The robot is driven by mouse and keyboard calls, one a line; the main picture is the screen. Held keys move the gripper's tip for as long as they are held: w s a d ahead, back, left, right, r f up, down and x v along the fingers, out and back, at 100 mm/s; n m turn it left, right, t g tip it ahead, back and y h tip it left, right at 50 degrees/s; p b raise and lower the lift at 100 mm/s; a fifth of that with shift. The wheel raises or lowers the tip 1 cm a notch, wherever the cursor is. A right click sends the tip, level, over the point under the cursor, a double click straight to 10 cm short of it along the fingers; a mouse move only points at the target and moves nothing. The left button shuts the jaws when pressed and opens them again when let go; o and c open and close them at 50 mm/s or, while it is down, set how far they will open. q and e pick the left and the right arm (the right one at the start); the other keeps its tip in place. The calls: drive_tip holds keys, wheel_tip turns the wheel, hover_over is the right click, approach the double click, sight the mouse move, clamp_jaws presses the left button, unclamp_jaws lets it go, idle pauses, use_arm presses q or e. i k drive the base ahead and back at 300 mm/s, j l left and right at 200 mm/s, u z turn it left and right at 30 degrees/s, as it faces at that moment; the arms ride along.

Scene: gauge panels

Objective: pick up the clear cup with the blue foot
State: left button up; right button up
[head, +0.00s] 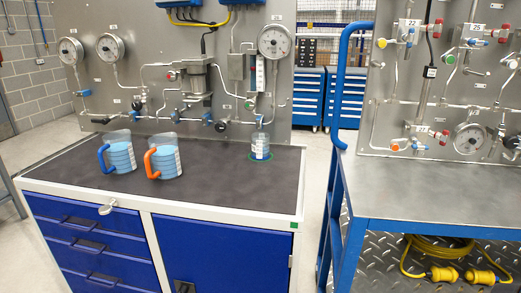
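A small clear cup (260,146) with a white label stands upright near the back right of the dark worktop (222,196). Neither of my grippers is in view.
A grey gauge panel (140,70) with pipes and valves rises behind the worktop. A blue-framed cart (430,193) with a second panel stands at the right, past a floor gap. The worktop's front and right are clear.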

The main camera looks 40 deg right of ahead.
sight(260, 141)
drive_tip(key=z, duration=1.25)
drive_tip(key=k+j+z, duration=0.1)
drive_tip(key=j+z, duration=0.3)
drive_tip(key=k+j+z, duration=0.1)
drive_tip(key=z, duration=0.3)
drive_tip(key=j, duration=0.1)
